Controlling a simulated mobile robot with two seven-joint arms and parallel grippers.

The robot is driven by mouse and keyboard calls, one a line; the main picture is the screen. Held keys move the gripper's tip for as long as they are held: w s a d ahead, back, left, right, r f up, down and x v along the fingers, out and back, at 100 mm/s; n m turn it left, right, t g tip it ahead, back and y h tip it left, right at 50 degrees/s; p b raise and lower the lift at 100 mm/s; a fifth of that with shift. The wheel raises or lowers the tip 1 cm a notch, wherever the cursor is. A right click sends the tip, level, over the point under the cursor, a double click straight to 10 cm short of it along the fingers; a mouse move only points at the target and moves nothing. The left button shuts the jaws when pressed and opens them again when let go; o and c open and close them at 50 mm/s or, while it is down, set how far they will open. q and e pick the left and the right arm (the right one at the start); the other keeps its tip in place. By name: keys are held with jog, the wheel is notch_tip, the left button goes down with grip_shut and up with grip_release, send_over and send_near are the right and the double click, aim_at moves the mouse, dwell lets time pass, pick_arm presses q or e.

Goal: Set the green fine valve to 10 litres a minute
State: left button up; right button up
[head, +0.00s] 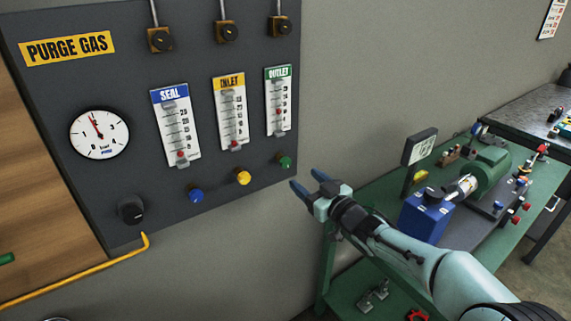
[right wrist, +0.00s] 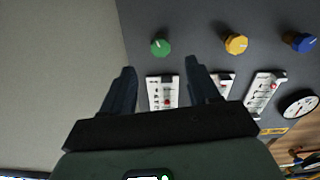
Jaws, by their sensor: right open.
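The green fine valve (head: 285,161) is a small round knob at the lower right of the dark purge gas panel, below the flowmeter labelled OUTLET (head: 279,98). The red float in that tube sits around mid-scale; the numbers are too small to read surely. My right gripper (head: 306,180) is open and empty, just right of and below the green knob in the head view, apart from it. In the right wrist view the green knob (right wrist: 160,46) shows beyond the gap between the two fingers (right wrist: 160,66), with a pale pointer mark. My left gripper is not in view.
The yellow knob (head: 243,177) and blue knob (head: 195,194) are left of the green one, under the INLET and SEAL flowmeters. A round gauge (head: 99,134) and black knob (head: 131,210) are farther left. A green bench (head: 370,215) with a pump stands at the right.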

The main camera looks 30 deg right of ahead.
aim_at(287, 165)
jog(key=w, duration=0.3)
jog(key=w+p, duration=0.1)
jog(key=w, duration=0.6)
jog(key=shift+w+a+p, duration=0.2)
jog(key=shift+a+p, duration=0.15)
jog(key=shift+a, duration=0.05)
jog(key=shift+f, duration=0.1)
jog(key=c, duration=1)
